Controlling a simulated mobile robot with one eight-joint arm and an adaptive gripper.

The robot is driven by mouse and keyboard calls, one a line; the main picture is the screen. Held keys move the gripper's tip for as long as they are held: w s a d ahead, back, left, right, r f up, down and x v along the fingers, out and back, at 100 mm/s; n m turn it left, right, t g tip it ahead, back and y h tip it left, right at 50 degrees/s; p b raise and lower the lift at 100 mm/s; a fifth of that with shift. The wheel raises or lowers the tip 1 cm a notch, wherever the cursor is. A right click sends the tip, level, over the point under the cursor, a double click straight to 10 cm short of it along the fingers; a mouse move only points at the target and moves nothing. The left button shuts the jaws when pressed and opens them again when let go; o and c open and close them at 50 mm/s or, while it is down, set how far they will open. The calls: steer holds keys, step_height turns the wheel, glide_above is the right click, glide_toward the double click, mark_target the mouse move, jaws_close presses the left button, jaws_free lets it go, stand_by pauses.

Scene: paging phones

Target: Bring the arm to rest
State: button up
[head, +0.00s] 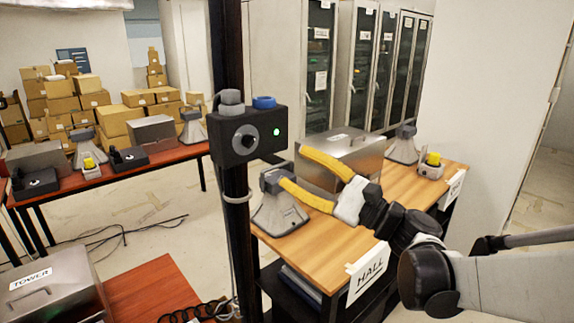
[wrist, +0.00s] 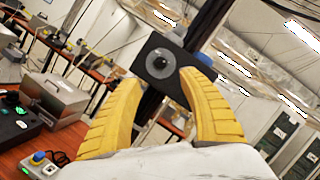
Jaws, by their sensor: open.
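My gripper (head: 295,170) is raised over the light wood table, its two yellow fingers pointing left toward a black box on a post. In the wrist view my gripper (wrist: 158,80) shows its fingers spread wide apart with nothing between them. The black box (head: 250,138) has a round dark dial, a small green light and a blue knob on top. It shows beyond the fingertips in the wrist view (wrist: 162,65); whether the fingers touch it I cannot tell. My arm reaches in from the right.
The wood table (head: 334,245) bears a HALL sign (head: 369,272), a metal case (head: 352,150) and grey horn-shaped units (head: 279,215). A red-brown table at the lower left holds a TOWER case (head: 55,295). A dark post (head: 236,245) stands near the gripper. Cables lie on the floor.

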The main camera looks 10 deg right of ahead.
steer(key=s+a+f+n+g+h+b, duration=0.2)
steer(key=s+f+n+g+h+b, duration=0.25)
steer(key=f, duration=0.75)
steer(key=s+a+f+n+g+h+b, duration=0.1)
steer(key=s+f+n+h+b, duration=0.35)
steer(key=f, duration=0.85)
steer(key=s+d+f+n+g+h+b, duration=0.1)
steer(key=s+d+f+n+h+b, duration=0.6)
steer(key=s+d+f, duration=0.4)
step_height(320, 180, down, 2)
steer(key=shift+d+f+n+b, duration=0.1)
steer(key=shift+d+n+b, duration=0.3)
steer(key=shift+d, duration=0.2)
